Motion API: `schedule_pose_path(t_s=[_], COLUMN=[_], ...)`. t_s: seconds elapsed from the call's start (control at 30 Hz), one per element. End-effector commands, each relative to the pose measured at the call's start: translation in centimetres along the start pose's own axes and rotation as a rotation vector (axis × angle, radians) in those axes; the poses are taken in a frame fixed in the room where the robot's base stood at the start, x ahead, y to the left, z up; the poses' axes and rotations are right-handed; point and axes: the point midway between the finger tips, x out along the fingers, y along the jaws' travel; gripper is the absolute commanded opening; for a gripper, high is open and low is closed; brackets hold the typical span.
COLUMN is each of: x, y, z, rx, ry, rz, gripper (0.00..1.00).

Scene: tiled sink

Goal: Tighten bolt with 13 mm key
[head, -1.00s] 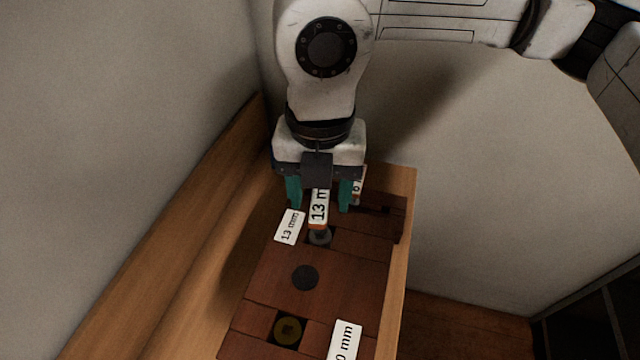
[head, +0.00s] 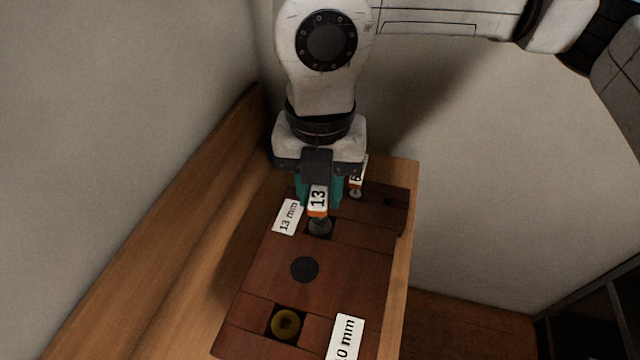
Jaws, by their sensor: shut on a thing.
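The 13 mm key (head: 317,201) has a white label reading "13" and an orange band. It stands upright with its lower grey end (head: 320,227) at a square recess in the dark wooden board (head: 345,265). My gripper (head: 319,191) has its teal fingers shut on the key's upper part. The recess is beside a white "13 mm" label (head: 288,217). The bolt under the key is hidden, so I cannot tell how the key sits on it.
Another key with a white label (head: 357,176) stands upright close behind my gripper on the right. A brass bolt (head: 286,323) sits in a front recess, near a partly cut-off "0 mm" label (head: 345,338). A black disc (head: 304,269) lies mid-board. Walls rise to the left and behind.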

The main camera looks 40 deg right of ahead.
Motion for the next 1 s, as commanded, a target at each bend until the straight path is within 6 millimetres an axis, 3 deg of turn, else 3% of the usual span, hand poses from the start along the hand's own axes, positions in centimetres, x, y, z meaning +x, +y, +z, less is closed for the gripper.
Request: schedule_pose_path(t_s=[0.1,0.53,1.0], x=[0.01,0.12,0.24], y=[0.00,0.00,0.00], z=[-0.01,0.00,0.01], rx=[0.000,0.014,0.250], ry=[0.000,0.000,-0.001], rz=[0.000,0.000,0.001], gripper=[0.08,0.08,0.08])
